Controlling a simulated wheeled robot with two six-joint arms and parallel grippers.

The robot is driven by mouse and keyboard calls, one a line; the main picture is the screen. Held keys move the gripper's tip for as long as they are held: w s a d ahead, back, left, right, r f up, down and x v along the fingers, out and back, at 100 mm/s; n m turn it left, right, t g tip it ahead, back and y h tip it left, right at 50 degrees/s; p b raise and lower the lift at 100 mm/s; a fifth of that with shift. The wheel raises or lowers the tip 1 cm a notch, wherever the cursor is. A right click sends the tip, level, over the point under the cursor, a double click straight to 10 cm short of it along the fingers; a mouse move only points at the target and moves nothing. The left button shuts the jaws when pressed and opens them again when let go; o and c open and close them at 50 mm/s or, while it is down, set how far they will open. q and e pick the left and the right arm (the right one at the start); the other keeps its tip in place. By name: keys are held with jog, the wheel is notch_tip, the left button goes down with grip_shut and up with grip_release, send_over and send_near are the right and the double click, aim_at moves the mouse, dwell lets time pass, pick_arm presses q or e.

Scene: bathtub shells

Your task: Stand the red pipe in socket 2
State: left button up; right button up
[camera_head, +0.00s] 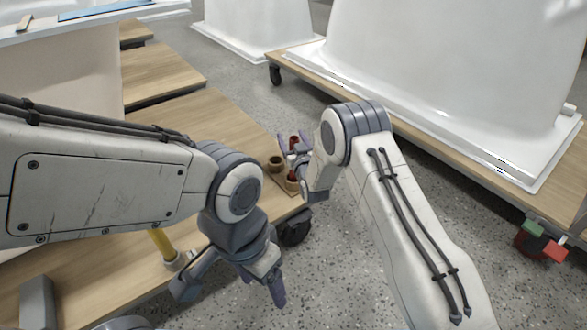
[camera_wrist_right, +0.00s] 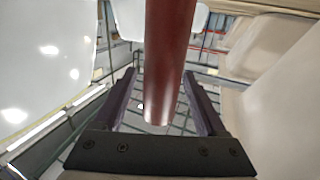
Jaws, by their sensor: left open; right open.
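The red pipe shows as small red bits (camera_head: 293,141) beside my right gripper (camera_head: 297,163) in the head view, mostly hidden by it. In the right wrist view the dark red pipe (camera_wrist_right: 168,60) passes between the two fingers of my right gripper (camera_wrist_right: 165,100), which are apart with gaps at both sides. Brown round sockets (camera_head: 276,162) sit on the wooden deck by this gripper; a second one (camera_head: 291,182) is partly hidden. I see no socket numbers, and whether the pipe is seated is hidden. My left gripper (camera_head: 230,286) is open and empty near the deck's front edge.
A yellow pipe (camera_head: 161,242) stands tilted in a pale holder (camera_head: 175,262) behind my left arm. White tub shells (camera_head: 430,60) stand on a wooden dolly (camera_head: 470,172) at right. Grey floor (camera_head: 245,85) lies between.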

grip_shut()
dwell(1.4)
